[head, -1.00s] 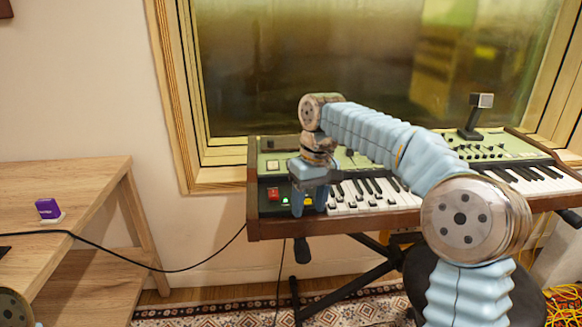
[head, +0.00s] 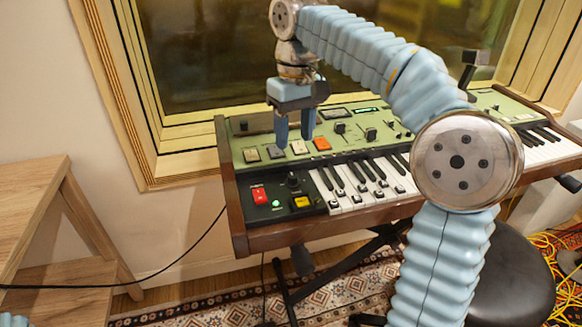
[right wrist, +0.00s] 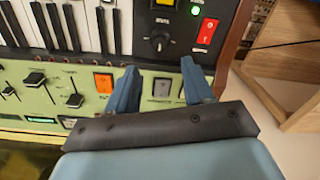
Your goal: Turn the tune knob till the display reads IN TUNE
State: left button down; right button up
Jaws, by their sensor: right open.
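The tune knob (head: 293,180) is a small black knob on the dark panel left of the keys. It shows in the right wrist view with a pale pointer line (right wrist: 159,42). My right gripper (head: 295,140) is open and empty, fingers down, above the row of square buttons behind the knob. In the right wrist view its fingertips (right wrist: 158,70) are apart, with the knob beyond them and untouched. A small lit green display (head: 367,109) is on the green panel; its text is too small to read. My left gripper is out of view.
Near the knob are a red switch (head: 259,195), a green light (head: 276,204) and a yellow button (head: 301,202). An orange button (head: 322,144) lies right of the gripper. White keys (head: 350,197) run right. A wooden shelf (head: 30,200) stands left.

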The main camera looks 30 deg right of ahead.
aim_at(293, 176)
notch_tip(293, 176, down, 10)
jog(key=shift+a+r+b, duration=0.15)
jog(key=shift+r+b, duration=0.05)
jog(key=shift+b, duration=0.5)
grip_shut()
